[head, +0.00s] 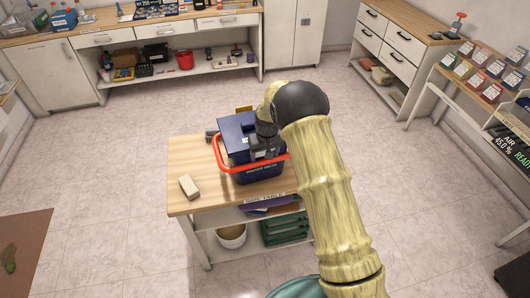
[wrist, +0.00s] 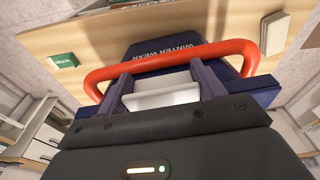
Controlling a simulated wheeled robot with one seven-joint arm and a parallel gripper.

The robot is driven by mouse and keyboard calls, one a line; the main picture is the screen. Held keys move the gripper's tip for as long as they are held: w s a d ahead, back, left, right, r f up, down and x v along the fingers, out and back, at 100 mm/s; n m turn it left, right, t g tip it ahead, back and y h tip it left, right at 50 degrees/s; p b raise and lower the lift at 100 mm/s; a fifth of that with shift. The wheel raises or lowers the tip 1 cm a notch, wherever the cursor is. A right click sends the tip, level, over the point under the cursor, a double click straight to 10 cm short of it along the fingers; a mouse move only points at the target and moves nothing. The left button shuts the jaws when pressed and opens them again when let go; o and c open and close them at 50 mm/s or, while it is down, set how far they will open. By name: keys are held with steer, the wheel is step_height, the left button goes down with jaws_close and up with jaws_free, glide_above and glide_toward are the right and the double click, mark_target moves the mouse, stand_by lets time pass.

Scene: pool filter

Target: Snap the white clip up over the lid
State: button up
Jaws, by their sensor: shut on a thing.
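A dark blue box (head: 240,128) with a lid stands on the wooden side table, with an orange-red handle (head: 223,158) around its front. In the wrist view the handle (wrist: 170,57) arches across the box (wrist: 262,88). The white clip (wrist: 162,95) shows between the two fingers of my gripper (wrist: 160,88), which are shut on it. In the head view my gripper (head: 262,150) is at the box's top right, and my arm hides part of the box. Whether the clip touches the lid's edge cannot be told.
The side table (head: 190,207) has a pale block (head: 188,186) at its left front, which also shows in the wrist view (wrist: 274,33). A green labelled item (wrist: 63,61) lies on the other side of the box. A lower shelf holds a white bucket (head: 232,237) and a green crate (head: 284,229).

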steer(key=o, duration=1)
steer(key=shift+f, duration=0.1)
steer(key=r+b, duration=0.1)
steer(key=r, duration=0.4)
steer(key=s+r+b, duration=0.1)
steer(key=r, duration=0.5)
steer(key=s+d+r+b, duration=0.1)
steer(key=r+b, duration=0.1)
steer(key=r, duration=0.4)
steer(key=shift+s+r, duration=0.1)
steer(key=shift+s, duration=0.15)
